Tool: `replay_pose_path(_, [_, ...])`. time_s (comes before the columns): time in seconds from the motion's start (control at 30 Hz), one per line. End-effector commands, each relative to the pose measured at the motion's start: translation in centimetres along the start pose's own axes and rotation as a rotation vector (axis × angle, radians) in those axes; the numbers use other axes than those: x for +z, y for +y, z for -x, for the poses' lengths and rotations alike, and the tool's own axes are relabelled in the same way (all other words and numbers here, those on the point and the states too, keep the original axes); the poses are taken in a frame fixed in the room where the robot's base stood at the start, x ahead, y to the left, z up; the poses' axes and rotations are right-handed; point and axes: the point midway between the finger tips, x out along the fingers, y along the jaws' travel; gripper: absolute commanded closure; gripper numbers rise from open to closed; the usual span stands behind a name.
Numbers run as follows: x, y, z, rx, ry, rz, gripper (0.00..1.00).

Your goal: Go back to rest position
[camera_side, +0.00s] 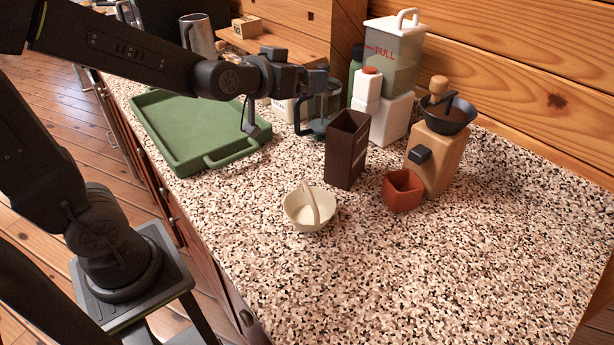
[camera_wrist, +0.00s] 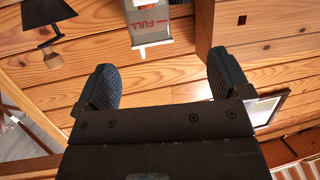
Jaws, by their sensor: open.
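In the side view my gripper (camera_side: 318,78) is held level in the air above the counter, at the end of my outstretched arm. It is in front of the glass press pot (camera_side: 322,112) in the picture, and its fingers are small and hard to make out there. In the wrist view my gripper (camera_wrist: 163,82) shows two dark ridged fingers spread wide apart. Only the plank wall (camera_wrist: 160,78) shows between them, and nothing is held.
A green tray (camera_side: 165,144), white basket (camera_side: 297,214), dark brown box (camera_side: 345,150), small terracotta cup (camera_side: 402,191), grinder (camera_side: 436,160) and water container marked FULL (camera_side: 392,70) stand on the speckled counter (camera_side: 400,280). The counter's front part is clear.

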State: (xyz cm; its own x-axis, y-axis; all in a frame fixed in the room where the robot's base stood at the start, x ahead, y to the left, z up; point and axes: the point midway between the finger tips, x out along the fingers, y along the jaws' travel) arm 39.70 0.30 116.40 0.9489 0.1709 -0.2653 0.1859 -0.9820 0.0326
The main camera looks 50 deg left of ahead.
Motion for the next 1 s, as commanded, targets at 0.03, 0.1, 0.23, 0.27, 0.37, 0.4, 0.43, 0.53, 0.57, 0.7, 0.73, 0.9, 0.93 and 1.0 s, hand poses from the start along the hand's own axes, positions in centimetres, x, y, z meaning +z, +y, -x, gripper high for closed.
replay_pose_path(0.03, [0.3, 0.8, 1.4, 0.035, -0.058, -0.005, 0.04])
replay_pose_path(0.1, [1.4, 1.6, 3.2, 0.077, -0.160, -0.017, 0.04])
replay_pose_path(0.23, [3.6, 2.5, 7.1, 0.131, -0.350, -0.049, 0.04])
replay_pose_path(0.27, [4.2, 2.6, 8.1, 0.139, -0.394, -0.056, 0.04])
replay_pose_path(0.37, [5.9, 2.6, 11.4, 0.153, -0.534, -0.087, 0.04])
replay_pose_path(0.4, [6.5, 2.5, 12.6, 0.154, -0.584, -0.098, 0.04])
replay_pose_path(0.43, [7.0, 2.4, 13.4, 0.153, -0.620, -0.107, 0.04])
replay_pose_path(0.53, [8.2, 1.9, 15.8, 0.144, -0.716, -0.127, 0.04])
replay_pose_path(0.57, [8.4, 1.8, 16.4, 0.141, -0.738, -0.132, 0.04])
replay_pose_path(0.7, [9.2, 1.4, 17.9, 0.131, -0.800, -0.145, 0.04])
replay_pose_path(0.73, [9.3, 1.4, 18.1, 0.130, -0.807, -0.146, 0.04])
replay_pose_path(0.9, [9.3, 1.3, 18.1, 0.129, -0.813, -0.147, 0.04])
replay_pose_path(0.93, [9.3, 1.3, 18.1, 0.129, -0.813, -0.147, 0.04])
replay_pose_path(1.0, [9.3, 1.3, 18.1, 0.129, -0.812, -0.147, 0.04])
